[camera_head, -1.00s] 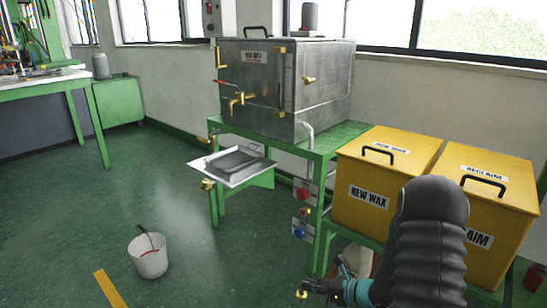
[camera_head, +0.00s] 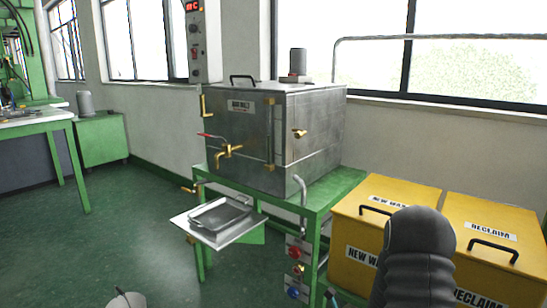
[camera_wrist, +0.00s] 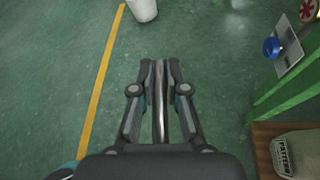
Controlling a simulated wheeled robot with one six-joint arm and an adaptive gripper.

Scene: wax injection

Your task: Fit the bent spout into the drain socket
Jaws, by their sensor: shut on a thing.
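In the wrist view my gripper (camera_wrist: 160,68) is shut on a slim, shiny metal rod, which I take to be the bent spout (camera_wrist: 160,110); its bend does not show. It is held over the open floor. In the head view my gripper is out of sight below the frame. The steel wax tank (camera_head: 240,121) stands on a green bench with several brass fittings. A brass tap (camera_head: 228,152) with a red lever is on its front, and another brass fitting (camera_head: 299,134) is on its right side. I cannot tell which fitting is the drain socket.
A metal tray (camera_head: 219,214) on a shelf juts out before the bench. Yellow NEW WAX (camera_head: 352,254) and RECLAIM (camera_head: 498,220) bins stand at right. A white bucket (camera_wrist: 143,9) stands on the floor near a yellow line (camera_wrist: 97,90).

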